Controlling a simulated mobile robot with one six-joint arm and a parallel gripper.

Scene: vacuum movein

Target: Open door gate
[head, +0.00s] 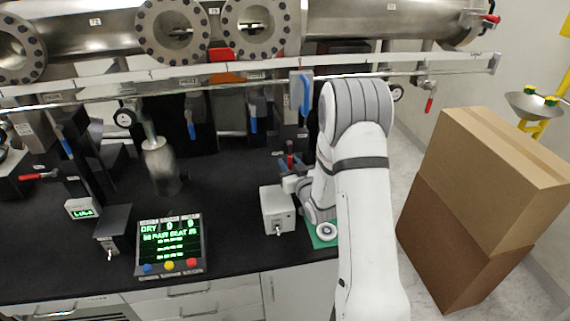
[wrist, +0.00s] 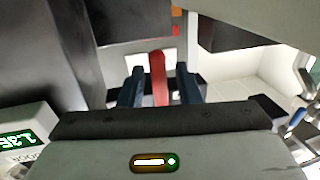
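A red lever (wrist: 158,80) stands upright in the middle of the wrist view, in front of a white patch. The two dark blue fingers of my gripper (wrist: 160,90) are on either side of it, with a visible gap on each side. My gripper is open and not shut on the lever. In the head view a small red handle (head: 290,159) shows just beside my gripper (head: 288,172), at the right part of the black bench. My wrist and arm hide much of what is around it. I cannot tell which part is the door gate.
A grey box with a switch (head: 278,210) stands left of my wrist. A control panel (head: 170,246) and a metal cylinder (head: 161,168) stand on the black bench. A rail (head: 220,88) crosses above. Cardboard boxes (head: 500,170) stand at the right.

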